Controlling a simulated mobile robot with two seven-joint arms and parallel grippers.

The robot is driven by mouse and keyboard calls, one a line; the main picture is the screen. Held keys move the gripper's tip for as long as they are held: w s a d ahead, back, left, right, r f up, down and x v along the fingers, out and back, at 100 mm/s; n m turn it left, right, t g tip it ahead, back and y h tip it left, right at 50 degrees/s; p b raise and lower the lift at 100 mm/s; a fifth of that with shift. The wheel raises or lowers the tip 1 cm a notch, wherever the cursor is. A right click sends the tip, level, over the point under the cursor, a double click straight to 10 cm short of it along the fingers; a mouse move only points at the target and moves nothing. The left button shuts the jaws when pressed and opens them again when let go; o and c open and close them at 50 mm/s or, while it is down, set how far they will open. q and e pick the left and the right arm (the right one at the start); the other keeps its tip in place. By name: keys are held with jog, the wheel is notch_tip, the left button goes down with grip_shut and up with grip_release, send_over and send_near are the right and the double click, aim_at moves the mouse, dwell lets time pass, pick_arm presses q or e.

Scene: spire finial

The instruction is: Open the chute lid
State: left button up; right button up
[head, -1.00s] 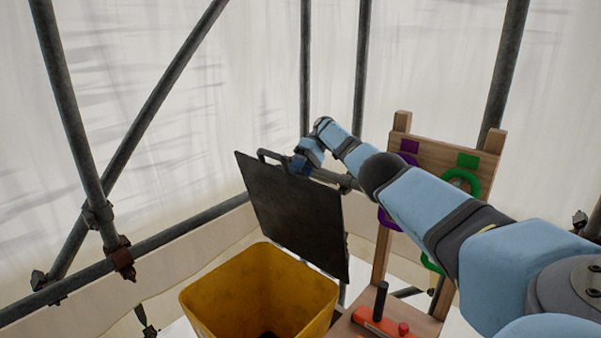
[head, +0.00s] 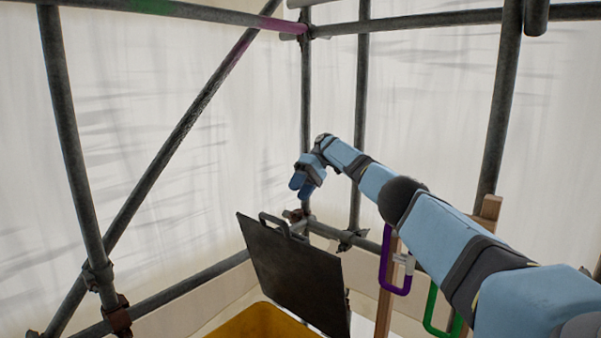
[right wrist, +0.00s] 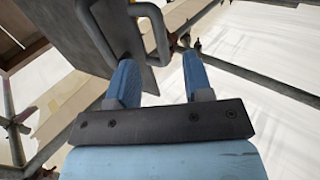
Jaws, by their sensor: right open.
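The dark chute lid (head: 300,275) stands raised and steeply tilted at the back of the yellow chute (head: 265,322). Its bar handle (head: 272,220) is on the top edge. My right gripper (head: 301,186) is open and empty, above and slightly right of the handle and apart from it. In the right wrist view, my open fingers (right wrist: 160,78) have nothing between them, and the lid (right wrist: 108,35) and handle (right wrist: 156,30) are beyond them. My left gripper is not in view.
A wooden rack (head: 487,212) with a purple loop (head: 385,270) and a green loop (head: 431,310) stands at right, partly behind my right arm. Scaffold tubes (head: 160,165) and white sheeting (head: 180,60) surround the area.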

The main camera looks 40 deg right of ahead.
jog(key=shift+r, duration=2.5)
jog(key=shift+s+a+f, duration=0.1)
